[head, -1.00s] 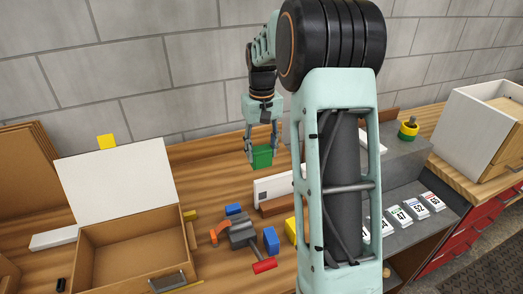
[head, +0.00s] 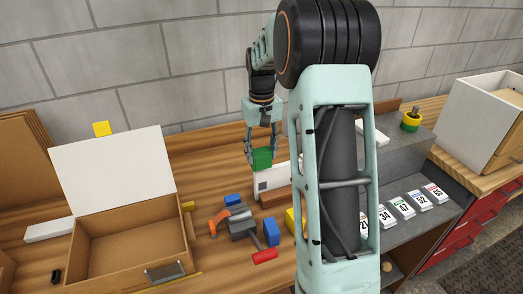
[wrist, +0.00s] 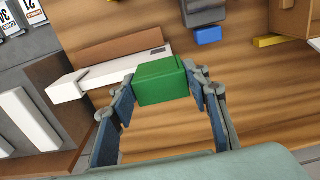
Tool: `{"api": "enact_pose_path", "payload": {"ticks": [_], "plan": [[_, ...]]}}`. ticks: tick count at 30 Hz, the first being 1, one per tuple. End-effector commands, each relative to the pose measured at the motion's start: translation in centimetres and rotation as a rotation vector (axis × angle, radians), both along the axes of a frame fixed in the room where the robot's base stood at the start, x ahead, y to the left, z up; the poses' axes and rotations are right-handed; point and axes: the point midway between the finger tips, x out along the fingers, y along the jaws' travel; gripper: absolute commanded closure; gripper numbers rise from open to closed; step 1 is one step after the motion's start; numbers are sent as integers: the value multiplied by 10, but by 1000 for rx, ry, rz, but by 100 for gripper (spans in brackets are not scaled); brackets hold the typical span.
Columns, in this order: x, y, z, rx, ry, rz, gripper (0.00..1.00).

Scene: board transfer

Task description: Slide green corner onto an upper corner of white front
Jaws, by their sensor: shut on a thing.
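My gripper (head: 262,158) is shut on the green corner (wrist: 162,82), a small green block that also shows in the head view (head: 262,158). The white front (head: 275,179) is a low upright white panel with a dark label at its left end, beside a brown wooden piece. In the head view the green corner overlaps the front's upper left corner. In the wrist view the green corner hides part of the white front (wrist: 118,72) near its labelled end. I cannot tell whether they touch. My arm hides the front's right end in the head view.
A hammer (head: 241,222) and blue blocks (head: 271,232) lie in front of the white front. An open box (head: 132,246) with a white panel (head: 115,170) stands at left. A grey shelf with numbered cards (head: 403,208) is at right. Bare wood lies left of the gripper.

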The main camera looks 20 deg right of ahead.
Motion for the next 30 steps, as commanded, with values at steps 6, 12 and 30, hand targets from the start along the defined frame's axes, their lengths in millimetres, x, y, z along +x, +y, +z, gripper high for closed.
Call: {"api": "enact_pose_path", "payload": {"ticks": [6,12,30], "plan": [[0,0,-16,0,1,0,73],[0,0,-28,0,1,0,73],[-1,0,-63,1,4,0,73]]}}
